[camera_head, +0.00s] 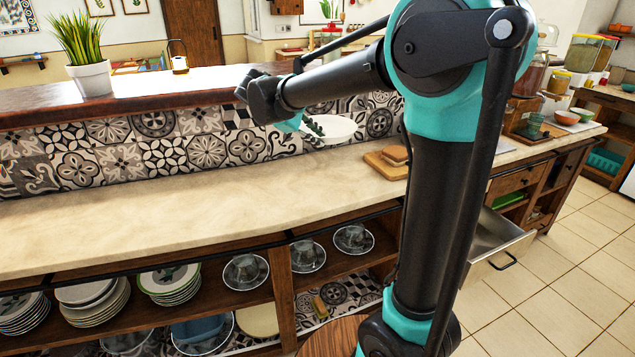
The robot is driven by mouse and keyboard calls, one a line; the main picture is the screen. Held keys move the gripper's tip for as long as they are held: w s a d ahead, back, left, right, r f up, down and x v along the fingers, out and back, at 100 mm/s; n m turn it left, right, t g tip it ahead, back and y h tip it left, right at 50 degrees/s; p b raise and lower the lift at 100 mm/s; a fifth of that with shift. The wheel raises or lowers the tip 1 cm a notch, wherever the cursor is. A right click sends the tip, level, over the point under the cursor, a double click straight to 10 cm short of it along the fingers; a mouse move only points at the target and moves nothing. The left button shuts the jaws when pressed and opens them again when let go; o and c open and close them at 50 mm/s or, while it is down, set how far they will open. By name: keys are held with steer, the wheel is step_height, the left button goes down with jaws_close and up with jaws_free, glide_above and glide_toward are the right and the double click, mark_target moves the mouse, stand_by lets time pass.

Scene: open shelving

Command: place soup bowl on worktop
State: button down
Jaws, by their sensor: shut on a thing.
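A white soup bowl (334,129) is held at the end of my arm, above the worktop and in front of the patterned tile wall. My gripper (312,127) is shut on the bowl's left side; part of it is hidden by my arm. The bowl looks roughly upright and apart from the surface, though the exact gap is hard to judge. The pale stone worktop (190,205) runs across the picture below it, with a wide bare stretch to the left.
A raised ledge (200,90) with a potted plant (88,70) runs behind. Shelves below hold plate stacks (95,298) and glassware. A drawer (492,245) stands open at right.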

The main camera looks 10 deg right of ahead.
step_height(320, 180, down, 16)
steer(key=shift+f, duration=0.25)
stand_by(0.4)
steer(key=c, duration=1.4)
jaws_free()
steer(key=v, duration=1.2)
steer(key=s+d+f+m+g+y, duration=0.25)
steer(key=s+d+f+m, duration=0.4)
steer(key=d, duration=0.65)
steer(key=s+d+f+m+y, duration=0.1)
steer(key=s+f+m, duration=0.1)
steer(key=s+f, duration=0.1)
steer(key=s+d+f+m+t+y, duration=0.1)
steer(key=s+f+m+y, duration=0.1)
steer(key=s, duration=0.4)
steer(key=s+d+f+m+y, duration=0.2)
steer(key=s+f, duration=0.2)
steer(key=s, duration=0.1)
steer(key=shift+s+d+f+t, duration=0.1)
steer(key=shift+f+t, duration=0.15)
steer(key=shift+f, duration=0.1)
